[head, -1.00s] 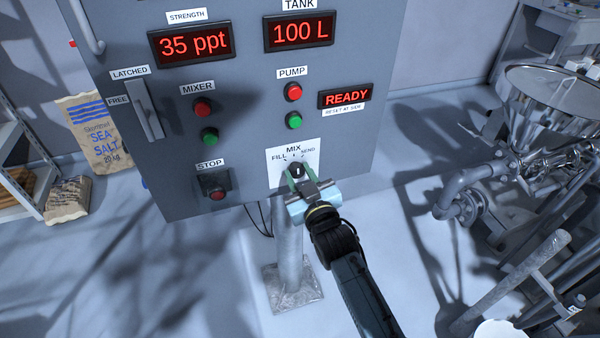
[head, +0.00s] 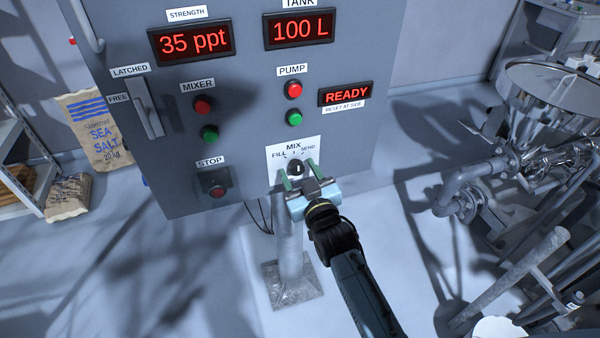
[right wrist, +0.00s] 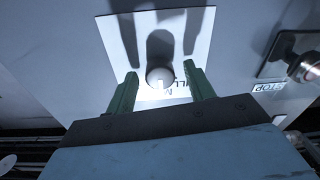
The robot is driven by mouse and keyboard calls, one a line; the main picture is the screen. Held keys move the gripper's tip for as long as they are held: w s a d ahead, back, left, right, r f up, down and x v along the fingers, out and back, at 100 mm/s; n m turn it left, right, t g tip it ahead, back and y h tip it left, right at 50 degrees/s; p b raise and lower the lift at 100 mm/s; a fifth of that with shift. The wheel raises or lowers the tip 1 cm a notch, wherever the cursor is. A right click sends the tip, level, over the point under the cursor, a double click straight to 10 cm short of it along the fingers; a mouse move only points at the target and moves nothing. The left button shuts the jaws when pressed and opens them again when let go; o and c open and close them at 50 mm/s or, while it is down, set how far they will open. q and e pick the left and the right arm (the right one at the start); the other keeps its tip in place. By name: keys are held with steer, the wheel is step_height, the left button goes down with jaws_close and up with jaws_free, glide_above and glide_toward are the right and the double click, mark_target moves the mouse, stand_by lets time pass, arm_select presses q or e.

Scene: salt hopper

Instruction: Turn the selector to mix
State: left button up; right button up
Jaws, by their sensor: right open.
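The selector knob (head: 296,168) is a dark round knob with a white pointer line, on a white plate (head: 312,150) marked FILL, MIX and SEND. In the head view its pointer stands upright, toward MIX. My right gripper (head: 298,178) is open, its two green fingers spread at either side of the knob and a little below it. In the right wrist view the knob (right wrist: 160,77) shows between the fingertips of the gripper (right wrist: 160,85), with a gap on each side. My left gripper is not in view.
The grey panel (head: 240,130) carries mixer and pump buttons, a stop button (head: 217,190), a latch handle (head: 147,108) and red displays; one reads READY (head: 346,95). A steel hopper (head: 550,95) with pipes stands at the right. Salt bags (head: 95,130) lean at the left.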

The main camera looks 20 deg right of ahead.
steer(key=s, duration=1.3)
steer(key=shift+s+d+f, duration=0.2)
steer(key=shift+d, duration=0.25)
steer(key=shift+f, duration=0.1)
steer(key=s+f+g, duration=0.3)
steer(key=s+f, duration=0.1)
steer(key=f, duration=0.7)
steer(key=s+f+g, duration=0.3)
steer(key=s+f, duration=0.1)
steer(key=f, duration=0.6)
steer(key=s+f+g, duration=0.3)
steer(key=s+f, duration=0.1)
steer(key=f, duration=0.7)
steer(key=s+d+f+g, duration=0.2)
steer(key=s+f, duration=0.2)
steer(key=s, duration=0.4)
steer(key=s+d+f+g, duration=0.3)
steer(key=s+f, duration=0.2)
steer(key=s, duration=0.3)
steer(key=s+d+f+g+h, duration=0.1)
steer(key=s+d+f+g, duration=0.2)
steer(key=s+f, duration=0.2)
steer(key=s, duration=0.3)
steer(key=shift+s+d, duration=0.25)
steer(key=shift+s, duration=0.15)
